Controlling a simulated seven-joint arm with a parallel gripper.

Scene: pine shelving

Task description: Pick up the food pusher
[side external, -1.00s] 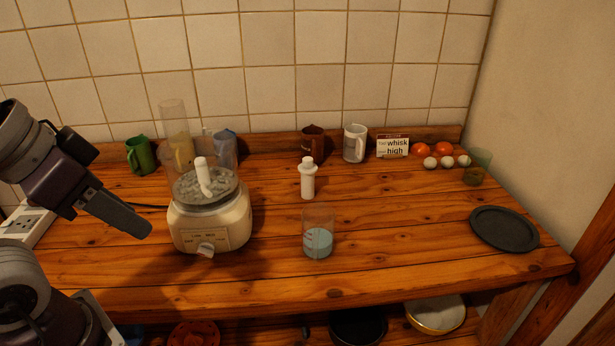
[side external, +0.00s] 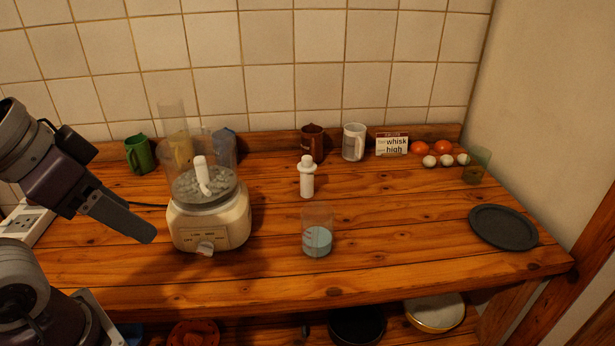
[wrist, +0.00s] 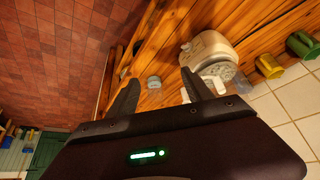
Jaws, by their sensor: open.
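The food pusher (side external: 307,178) is a white cylinder with a wider collar near its top. The cream food processor (side external: 210,228) has a clear bowl with a grey disc and a white stem. It also shows in the wrist view (wrist: 205,47). My gripper (side external: 146,232) is at the left, in front of and left of the processor, well apart from the pusher. Its two fingers (wrist: 160,92) are spread and empty in the wrist view.
A clear beaker with blue contents (side external: 317,241) stands in front of the pusher. Mugs, a recipe card (side external: 392,145), tomatoes and eggs line the back. A dark round plate (side external: 503,228) lies at the right. The front-right counter is mostly clear.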

